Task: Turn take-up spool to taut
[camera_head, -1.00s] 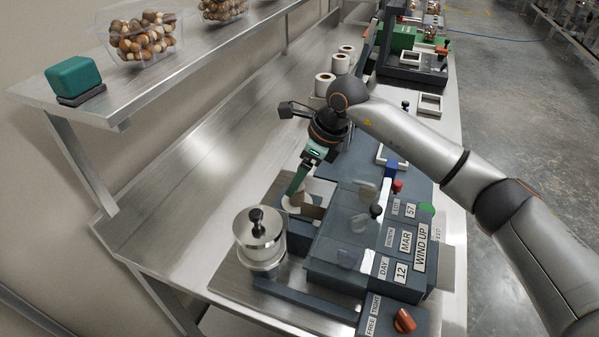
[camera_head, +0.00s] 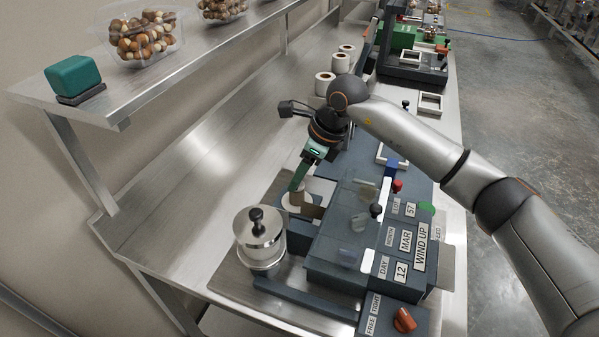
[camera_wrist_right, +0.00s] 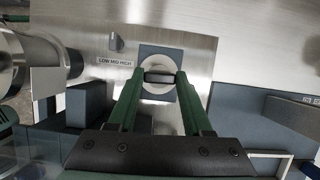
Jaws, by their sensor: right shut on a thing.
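The take-up spool is a small pale round disc (camera_head: 289,204) on the machine, just behind the silver cylinder. In the right wrist view the spool (camera_wrist_right: 158,91) is a white disc on a dark square plate, with a dark grip across its middle. My right gripper (camera_head: 296,190) comes down onto the spool from above, tilted. In the wrist view its two green fingers (camera_wrist_right: 160,80) close on the spool's grip from both sides. The fingers hide part of the spool in the head view. I cannot tell how tight the strip is. My left gripper is out of view.
A silver cylinder (camera_head: 260,245) with a black knob stands close in front of the spool. The dark machine body (camera_head: 335,240) with labels and a clear cover lies to its right. An orange knob (camera_head: 404,320) is at the front. The steel bench (camera_head: 190,190) on the left is clear.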

